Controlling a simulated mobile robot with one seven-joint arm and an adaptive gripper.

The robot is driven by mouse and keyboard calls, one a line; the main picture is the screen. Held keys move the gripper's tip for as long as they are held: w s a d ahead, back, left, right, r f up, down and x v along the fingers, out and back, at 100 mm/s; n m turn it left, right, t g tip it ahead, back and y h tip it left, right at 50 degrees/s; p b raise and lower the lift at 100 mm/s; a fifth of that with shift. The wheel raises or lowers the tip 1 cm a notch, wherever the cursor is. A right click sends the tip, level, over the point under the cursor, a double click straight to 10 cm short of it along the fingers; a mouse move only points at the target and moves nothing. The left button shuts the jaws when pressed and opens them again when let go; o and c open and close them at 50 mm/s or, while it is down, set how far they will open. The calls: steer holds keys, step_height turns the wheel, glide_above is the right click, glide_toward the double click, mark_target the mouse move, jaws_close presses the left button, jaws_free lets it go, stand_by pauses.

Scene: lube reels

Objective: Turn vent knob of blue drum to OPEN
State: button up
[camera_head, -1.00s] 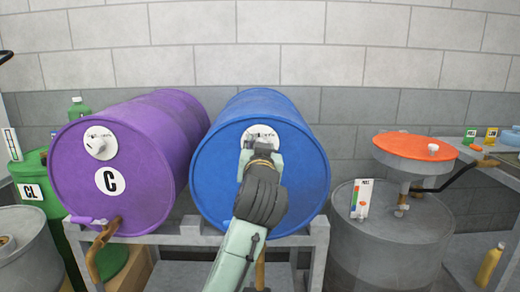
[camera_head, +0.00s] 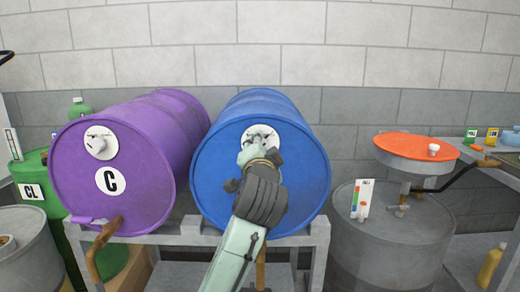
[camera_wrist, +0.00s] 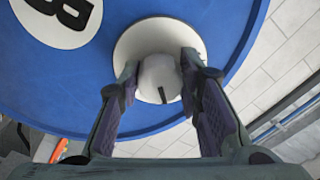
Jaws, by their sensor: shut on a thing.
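The blue drum (camera_head: 215,185) lies on its side on a grey stand, its round face toward me. Its white vent plate (camera_head: 262,133) is near the top of that face, partly covered by my gripper (camera_head: 255,148). In the wrist view the white vent knob (camera_wrist: 158,78) with a dark mark on it sits on the white plate (camera_wrist: 130,40). My gripper's two fingers (camera_wrist: 160,85) are on either side of the knob and shut on it. The words on the plate cannot be read. A letter B label (camera_wrist: 60,15) shows on the blue face (camera_wrist: 150,105).
A purple drum (camera_head: 75,170) marked C lies close to the left on the same stand (camera_head: 318,240). A grey drum (camera_head: 390,245) with an orange-topped funnel (camera_head: 415,150) stands at the right. A green drum (camera_head: 35,175) is at the far left.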

steer(key=shift+m, duration=0.5)
steer(key=o, duration=1.1)
steer(key=shift+o, duration=0.2)
steer(key=s, duration=1.2)
